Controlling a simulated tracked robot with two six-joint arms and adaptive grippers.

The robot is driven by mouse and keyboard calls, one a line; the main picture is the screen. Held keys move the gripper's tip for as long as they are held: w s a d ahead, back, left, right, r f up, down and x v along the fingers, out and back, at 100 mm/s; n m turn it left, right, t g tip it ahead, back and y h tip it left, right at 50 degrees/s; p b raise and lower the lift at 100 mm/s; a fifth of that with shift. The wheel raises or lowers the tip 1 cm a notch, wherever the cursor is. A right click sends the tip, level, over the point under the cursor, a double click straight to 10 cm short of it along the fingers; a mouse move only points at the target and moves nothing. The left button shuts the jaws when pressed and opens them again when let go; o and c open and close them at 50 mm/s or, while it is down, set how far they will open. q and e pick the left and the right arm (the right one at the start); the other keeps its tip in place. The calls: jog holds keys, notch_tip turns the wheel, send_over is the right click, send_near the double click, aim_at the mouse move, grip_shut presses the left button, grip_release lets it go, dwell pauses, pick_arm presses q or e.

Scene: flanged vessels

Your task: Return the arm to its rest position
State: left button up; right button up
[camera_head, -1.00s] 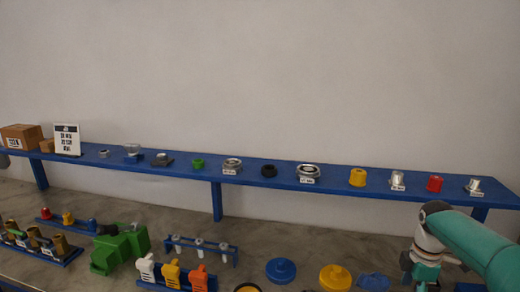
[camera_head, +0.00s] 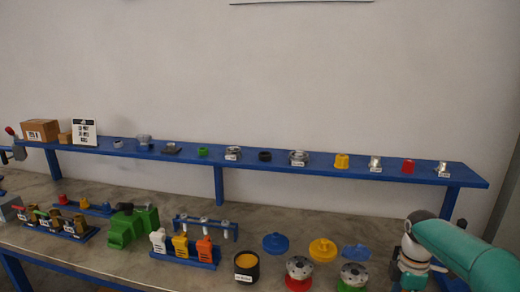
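My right arm (camera_head: 465,255) comes in from the lower right as a teal link. It bends at a dark and white joint and runs down toward the bottom edge. The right gripper is outside the picture, so what it holds cannot be seen. My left arm and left gripper are not in view. The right arm hangs in front of the right end of the bench (camera_head: 340,222) and hides part of it.
A blue raised shelf (camera_head: 330,170) carries several small fittings, boxes and a sign. On the bench stand a green vise (camera_head: 130,227), a black cup with yellow inside (camera_head: 247,267), blue and yellow flanged lids (camera_head: 323,249), and two flanged vessels (camera_head: 298,270) close to my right arm.

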jog(key=s+a+f+g+y, duration=0.1)
jog(key=s+a+f+g, duration=0.1)
jog(key=s+a+f, duration=0.55)
jog(key=s+a+f+g+y, duration=0.1)
jog(key=s+a+f, duration=0.3)
jog(key=f, duration=0.6)
jog(key=s+a+f+m+t+y, duration=0.1)
jog(key=s+a+f+m+t, duration=0.1)
jog(key=s+a+f+m, duration=0.3)
jog(key=s+a+f+m+t, duration=0.2)
jog(key=s+a+f+m, duration=0.2)
jog(key=s+a+m, duration=0.3)
jog(key=m, duration=0.5)
jog(key=shift+s+a+f+m+y, duration=0.2)
jog(key=shift+a+f+m+y, duration=0.1)
jog(key=shift+f+y, duration=0.1)
